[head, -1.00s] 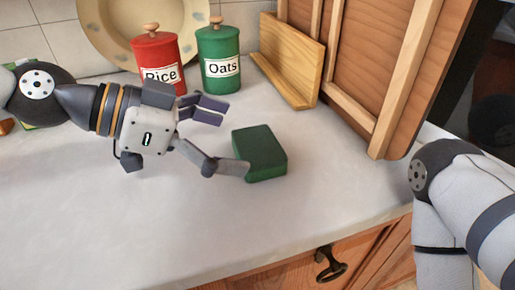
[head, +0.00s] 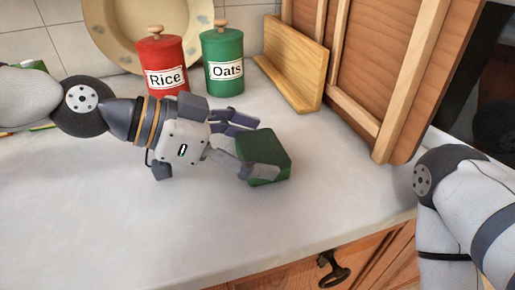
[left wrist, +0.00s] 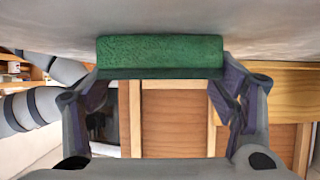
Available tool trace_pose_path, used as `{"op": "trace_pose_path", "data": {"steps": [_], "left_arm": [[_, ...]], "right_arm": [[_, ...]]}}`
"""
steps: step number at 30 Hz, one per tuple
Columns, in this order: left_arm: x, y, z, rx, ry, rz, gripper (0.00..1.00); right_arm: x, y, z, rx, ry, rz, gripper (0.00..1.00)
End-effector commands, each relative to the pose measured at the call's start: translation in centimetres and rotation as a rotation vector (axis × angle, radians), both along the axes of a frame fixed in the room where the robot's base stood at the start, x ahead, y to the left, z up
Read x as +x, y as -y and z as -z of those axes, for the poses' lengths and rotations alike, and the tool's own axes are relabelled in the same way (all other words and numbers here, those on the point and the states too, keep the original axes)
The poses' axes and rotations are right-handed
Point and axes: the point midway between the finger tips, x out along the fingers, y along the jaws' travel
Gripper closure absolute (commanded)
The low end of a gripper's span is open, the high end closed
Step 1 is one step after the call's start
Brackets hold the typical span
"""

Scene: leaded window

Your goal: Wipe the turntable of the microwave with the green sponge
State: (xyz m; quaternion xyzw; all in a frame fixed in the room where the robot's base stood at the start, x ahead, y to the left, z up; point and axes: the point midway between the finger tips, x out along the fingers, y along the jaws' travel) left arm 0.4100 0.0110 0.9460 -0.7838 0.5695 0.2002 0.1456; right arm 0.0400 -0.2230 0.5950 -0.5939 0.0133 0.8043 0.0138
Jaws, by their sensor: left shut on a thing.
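The green sponge (head: 270,150) is a dark green block at the counter, near its front edge. My left gripper (head: 256,148) is shut on the sponge, with one finger on its near side and the other on its far side. In the left wrist view the sponge (left wrist: 160,52) sits between the two fingertips, close to the pale counter surface. My right arm (head: 455,205) shows at the right, but its gripper is out of the picture. No turntable shows, and I cannot tell whether the dark surface at the right edge belongs to the microwave.
A red Rice canister (head: 163,65) and a green Oats canister (head: 222,65) stand behind my left arm, before a cream plate (head: 130,22). A wooden holder (head: 293,70) and a wooden panel (head: 385,70) stand to the right. The front left of the counter (head: 130,225) is clear.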

Motion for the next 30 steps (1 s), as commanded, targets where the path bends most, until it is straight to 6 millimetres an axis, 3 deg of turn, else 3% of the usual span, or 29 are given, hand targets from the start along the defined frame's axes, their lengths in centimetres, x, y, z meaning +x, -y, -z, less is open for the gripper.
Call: {"op": "trace_pose_path", "data": {"steps": [4,7,14,18,21,30], "left_arm": [[0.1,0.0,-1.6,-0.001,0.007,-0.001,0.34],[-0.3,0.1,-4.0,-0.001,0.011,0.001,0.34],[-6.4,1.4,-10.8,0.003,0.027,0.004,0.34],[-10.4,2.3,-12.2,0.004,0.022,0.003,0.34],[-12.2,2.7,-12.7,0.003,0.015,0.001,0.34],[-13.7,3.1,-12.9,-0.001,-0.002,-0.001,0.34]], "right_arm": [[0.2,0.0,-0.2,0.0,0.008,0.0,0.02],[0.7,0.0,-0.7,0.0,0.023,0.0,0.02],[3.5,0.0,-3.4,0.0,0.122,0.002,0.02],[4.7,0.0,-4.6,0.0,0.171,0.001,0.02],[5.2,0.0,-5.0,0.0,0.188,0.001,0.02],[4.8,0.0,-4.6,0.0,0.172,0.002,0.02]]}}
